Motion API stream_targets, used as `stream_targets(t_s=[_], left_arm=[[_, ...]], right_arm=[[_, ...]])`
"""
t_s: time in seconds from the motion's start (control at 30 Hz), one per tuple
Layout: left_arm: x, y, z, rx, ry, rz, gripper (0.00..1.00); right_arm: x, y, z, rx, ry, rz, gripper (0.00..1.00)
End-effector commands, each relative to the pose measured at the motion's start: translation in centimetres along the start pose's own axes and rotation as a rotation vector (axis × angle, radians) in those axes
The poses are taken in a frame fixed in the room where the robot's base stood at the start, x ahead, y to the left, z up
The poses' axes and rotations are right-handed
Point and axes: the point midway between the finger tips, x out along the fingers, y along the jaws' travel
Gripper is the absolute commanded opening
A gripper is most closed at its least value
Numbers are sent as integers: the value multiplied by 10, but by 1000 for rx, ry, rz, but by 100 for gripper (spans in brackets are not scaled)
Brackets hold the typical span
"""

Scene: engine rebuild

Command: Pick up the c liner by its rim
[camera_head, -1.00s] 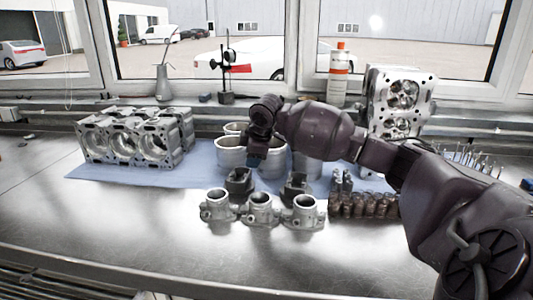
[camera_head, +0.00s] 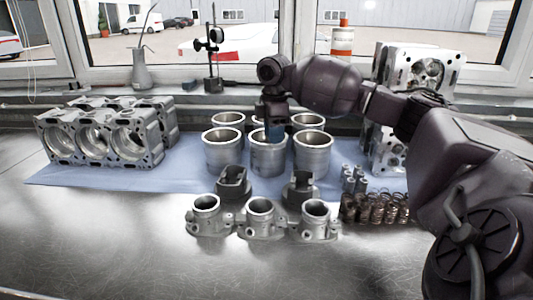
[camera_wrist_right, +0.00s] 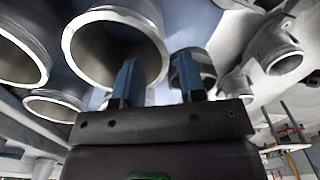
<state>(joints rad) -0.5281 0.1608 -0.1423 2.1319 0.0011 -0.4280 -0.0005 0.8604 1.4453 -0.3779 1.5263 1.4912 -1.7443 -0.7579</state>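Several grey metal cylinder liners stand upright in two rows on a blue mat; no letter shows which is the c liner. My right gripper (camera_head: 274,136) points down at the front middle liner (camera_head: 267,160), by its rim. In the right wrist view its two blue fingers (camera_wrist_right: 160,68) are apart, with a large liner (camera_wrist_right: 82,45) before them. The left finger overlaps that liner's opening and the right finger lies outside it, so the rim appears between them; contact cannot be told. The front left liner (camera_head: 223,158) and front right liner (camera_head: 312,160) stand beside it. My left gripper is out of view.
The blue mat (camera_head: 90,178) lies on a steel bench (camera_head: 110,240). An engine block (camera_head: 95,135) stands left, a cylinder head (camera_head: 385,150) right. Bare bench is free at front left.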

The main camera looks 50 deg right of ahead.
Motion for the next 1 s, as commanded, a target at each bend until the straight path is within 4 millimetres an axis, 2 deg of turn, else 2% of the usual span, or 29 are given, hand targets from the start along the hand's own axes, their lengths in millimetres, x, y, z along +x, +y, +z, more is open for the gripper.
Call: stream_targets(t_s=[0.03, 0.33, 0.63, 0.9, 0.93, 1.0], left_arm=[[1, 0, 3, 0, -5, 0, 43], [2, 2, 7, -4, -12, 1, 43], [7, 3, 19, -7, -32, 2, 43], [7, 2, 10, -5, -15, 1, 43], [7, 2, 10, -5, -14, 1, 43], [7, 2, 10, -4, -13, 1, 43]], right_arm=[[7, 0, 0, 0, -3, -2, 37], [23, 0, 0, 1, -2, -1, 37], [62, -1, 0, 1, -4, -3, 37], [64, -1, 0, 1, 1, 3, 37], [64, -1, 0, 1, 1, 3, 36], [64, -1, 0, 1, 1, 3, 25]])
